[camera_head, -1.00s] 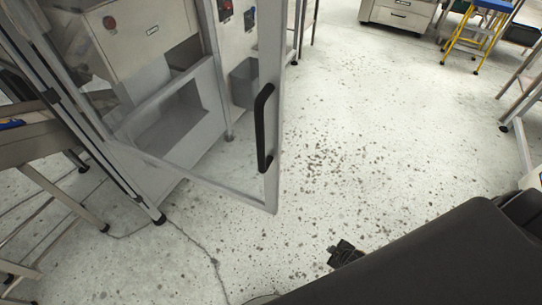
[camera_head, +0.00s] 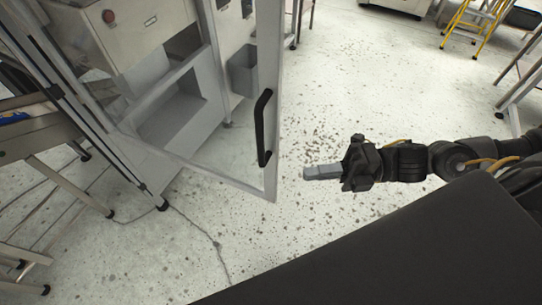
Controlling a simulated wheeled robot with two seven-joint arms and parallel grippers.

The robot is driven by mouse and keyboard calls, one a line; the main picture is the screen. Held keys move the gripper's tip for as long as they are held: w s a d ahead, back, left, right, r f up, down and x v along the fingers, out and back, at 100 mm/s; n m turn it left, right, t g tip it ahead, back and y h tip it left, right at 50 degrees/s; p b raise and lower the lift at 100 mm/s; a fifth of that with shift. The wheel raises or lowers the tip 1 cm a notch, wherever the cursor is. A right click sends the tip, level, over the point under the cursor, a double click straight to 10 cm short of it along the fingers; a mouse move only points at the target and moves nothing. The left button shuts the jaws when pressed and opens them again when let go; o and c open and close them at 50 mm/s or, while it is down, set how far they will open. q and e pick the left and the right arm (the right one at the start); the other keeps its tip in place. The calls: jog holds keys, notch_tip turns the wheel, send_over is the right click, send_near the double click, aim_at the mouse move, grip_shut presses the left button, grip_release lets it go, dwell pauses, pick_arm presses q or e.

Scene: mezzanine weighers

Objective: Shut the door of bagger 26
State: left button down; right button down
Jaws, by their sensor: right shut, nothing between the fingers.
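The door (camera_head: 272,190) of the bagger is a clear panel in a grey frame, standing open toward me. A black bar handle (camera_head: 262,128) runs upright on its free edge. The bagger's body (camera_head: 150,60) is a pale steel cabinet behind the door, with a red button on it. I cannot read a number on it. My right gripper (camera_head: 308,173) is shut and empty. It points left, to the right of the door's lower free corner, apart from the door and handle. My left gripper is not in view.
A metal step stand (camera_head: 45,135) is at the left edge. A grey bin (camera_head: 243,75) hangs on the machine behind the door. A yellow ladder (camera_head: 480,25) and a table leg (camera_head: 515,120) stand at the right. Speckled floor between is clear.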

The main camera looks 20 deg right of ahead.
jog(key=w+a+p, duration=0.6)
jog(key=a+p, duration=0.1)
jog(key=shift+a, duration=0.15)
dwell(0.4)
jog(key=shift+w+f, duration=0.1)
